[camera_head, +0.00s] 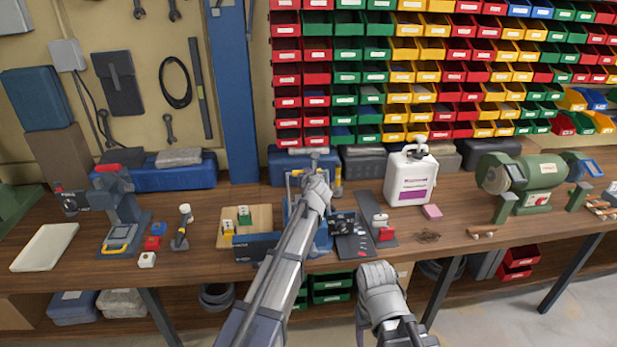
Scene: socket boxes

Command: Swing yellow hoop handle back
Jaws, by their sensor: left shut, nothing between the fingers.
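A blue open box (322,236) stands near the bench's front edge, largely hidden behind my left arm. A small yellow upright part (337,182) shows just right of my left gripper (315,162); I cannot tell whether it belongs to a hoop handle. My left gripper is shut and empty above the blue box, and its fingertips are small in view. A yellow loop-shaped frame (119,238) lies on a blue-grey device at the left, well apart from both grippers. My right gripper (378,270) is low in front of the bench edge, with its fingers unclear.
A dark tray (378,240) with a red-and-white part, a white jug (410,177) and a green grinder (535,176) stand to the right. Coloured bins (440,70) fill the back.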

